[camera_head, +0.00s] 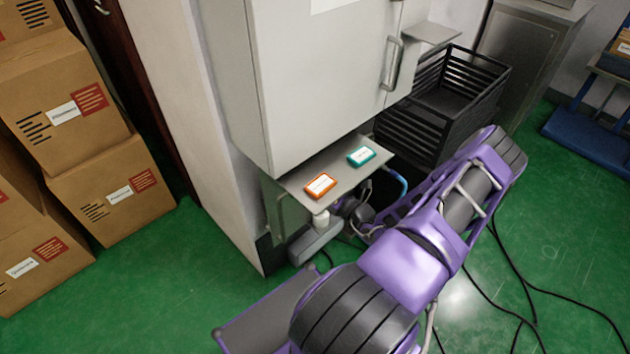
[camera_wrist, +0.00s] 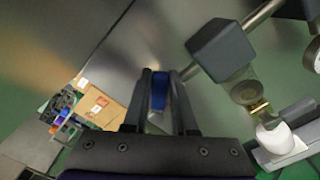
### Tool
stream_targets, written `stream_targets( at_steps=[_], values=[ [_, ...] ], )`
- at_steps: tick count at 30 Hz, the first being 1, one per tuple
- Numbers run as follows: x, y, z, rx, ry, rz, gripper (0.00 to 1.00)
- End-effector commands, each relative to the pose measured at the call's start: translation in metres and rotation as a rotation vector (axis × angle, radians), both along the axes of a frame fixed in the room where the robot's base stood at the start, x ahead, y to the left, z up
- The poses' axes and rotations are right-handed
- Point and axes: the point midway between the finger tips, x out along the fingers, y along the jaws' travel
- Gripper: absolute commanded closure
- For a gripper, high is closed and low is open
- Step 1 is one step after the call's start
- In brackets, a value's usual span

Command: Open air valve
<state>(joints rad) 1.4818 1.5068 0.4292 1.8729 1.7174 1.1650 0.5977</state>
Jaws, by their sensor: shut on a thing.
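In the wrist view, a blue lever (camera_wrist: 159,90), which looks like the air valve's handle, stands between the two dark fingers of my gripper (camera_wrist: 160,82). My gripper is shut on it, one finger on each side. To the right, a metal pipe (camera_wrist: 262,14) runs into a dark grey block (camera_wrist: 219,48) with a clear bowl (camera_wrist: 240,84) below it. The valve body behind the fingers is mostly hidden. In the head view, my purple arm reaches under the small shelf of the white cabinet, and the fingertips and lever cannot be made out there.
An orange box (camera_head: 320,185) and a teal box (camera_head: 361,156) lie on the grey shelf (camera_head: 330,165) below the white cabinet (camera_head: 310,80). A black crate (camera_head: 440,105) stands behind. Cartons (camera_head: 110,190) are stacked at left. Black cables (camera_head: 525,285) cross the green floor.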

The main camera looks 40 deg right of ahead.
Motion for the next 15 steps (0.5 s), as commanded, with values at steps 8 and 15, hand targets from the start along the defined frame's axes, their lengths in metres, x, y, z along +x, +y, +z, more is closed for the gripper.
stream_targets(
  at_steps=[8,15],
  values=[
    [0.000,-0.006,-0.009,0.162,0.014,-0.001,1.00],
    [0.000,-0.010,-0.019,0.364,0.029,0.000,1.00]
  ],
)
